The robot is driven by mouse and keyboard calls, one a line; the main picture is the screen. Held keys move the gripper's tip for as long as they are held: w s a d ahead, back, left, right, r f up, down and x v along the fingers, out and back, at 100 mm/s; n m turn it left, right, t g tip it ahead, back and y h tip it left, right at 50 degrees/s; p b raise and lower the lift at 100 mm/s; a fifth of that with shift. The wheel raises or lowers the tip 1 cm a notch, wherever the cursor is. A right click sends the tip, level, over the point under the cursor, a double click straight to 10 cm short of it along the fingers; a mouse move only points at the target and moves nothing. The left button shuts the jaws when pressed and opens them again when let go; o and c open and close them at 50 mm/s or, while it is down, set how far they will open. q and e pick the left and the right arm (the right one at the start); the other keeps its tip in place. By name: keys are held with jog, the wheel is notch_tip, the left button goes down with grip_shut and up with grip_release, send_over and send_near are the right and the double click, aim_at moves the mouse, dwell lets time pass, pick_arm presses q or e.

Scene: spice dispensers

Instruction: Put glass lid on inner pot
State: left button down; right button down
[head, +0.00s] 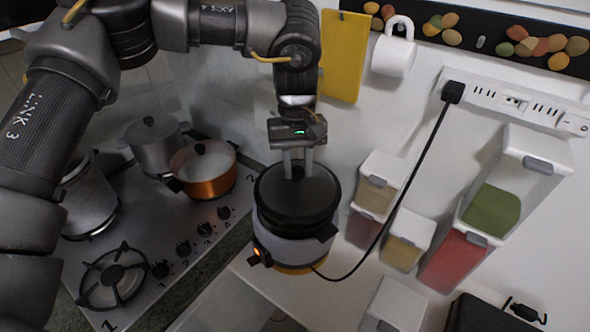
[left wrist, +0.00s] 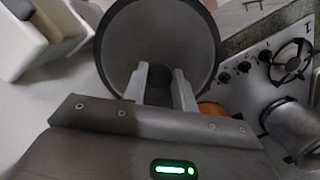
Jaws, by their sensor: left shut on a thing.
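The lid (head: 290,203) is a dark round disc with a knob. It is at the top of the pot (head: 290,247), a pale round cooker with dark side handles, an orange light and an orange base. My left gripper (head: 297,172) is above the lid, its fingers shut on the lid's knob. In the left wrist view, the fingers (left wrist: 163,88) meet the knob, and the dark lid (left wrist: 160,30) fills the top middle. I cannot tell whether the lid rests fully on the rim or is slightly above it. My right gripper is not in view.
A stove (head: 187,232) with several pots stands left, including an orange pot (head: 205,170). Spice dispensers (head: 490,205) stand right. A black cord (head: 405,180) runs from the cooker to a power strip (head: 515,103). A white mug (head: 394,50) hangs at the back.

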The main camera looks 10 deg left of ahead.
aim_at(295, 177)
pick_arm(q)
jog(key=shift+w+a+f, duration=0.15)
jog(key=shift+w+f, duration=0.2)
jog(key=shift+f, duration=0.05)
jog(key=shift+w+a+f, duration=0.1)
jog(key=shift+a+f, duration=0.05)
jog(key=shift+f, duration=0.05)
notch_tip(295, 177, down, 3)
jog(key=p, duration=0.2)
jog(key=shift+w+a+p, duration=0.1)
jog(key=shift+w+p, duration=0.05)
jog(key=shift+p, duration=0.25)
jog(key=shift+f, duration=0.25)
jog(key=c, duration=1.4)
grip_release()
jog(key=shift+f, duration=0.1)
jog(key=shift+o, duration=1.4)
